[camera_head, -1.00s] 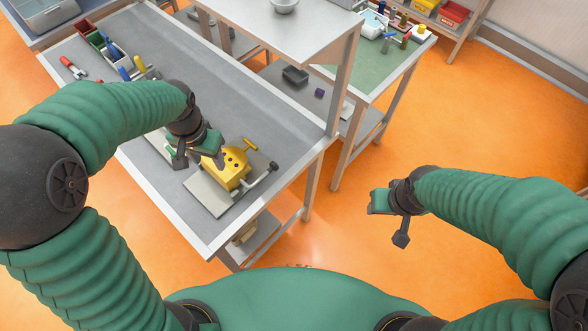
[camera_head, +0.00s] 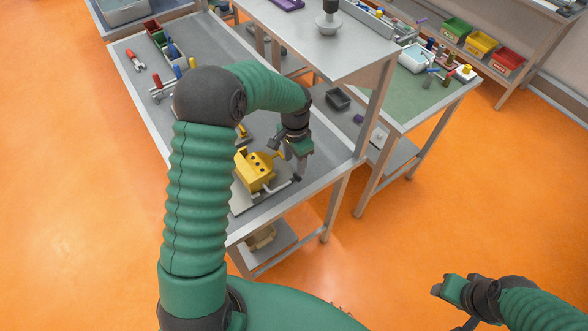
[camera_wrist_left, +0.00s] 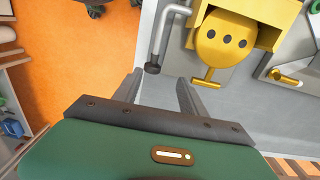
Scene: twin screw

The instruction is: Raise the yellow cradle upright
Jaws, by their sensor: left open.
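The yellow cradle (camera_head: 256,170) sits on a grey base plate (camera_head: 240,203) near the table's front corner. In the left wrist view the cradle (camera_wrist_left: 222,40) shows a rounded face with three dark holes and a small yellow T-bar. A bent grey crank (camera_head: 277,188) with a dark knob runs beside it. My left gripper (camera_head: 293,168) is open, just right of the cradle, close to the knob. In the left wrist view the crank's dark knob (camera_wrist_left: 152,68) shows just beyond the gap between my fingertips (camera_wrist_left: 160,82). My right gripper (camera_head: 442,286) is over the floor at lower right.
A raised shelf (camera_head: 325,38) and its post stand behind my left gripper. Bins with tools (camera_head: 160,42) stand at the table's far left. A second bench with a green mat (camera_head: 405,90) is at right. The floor around my right arm is clear.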

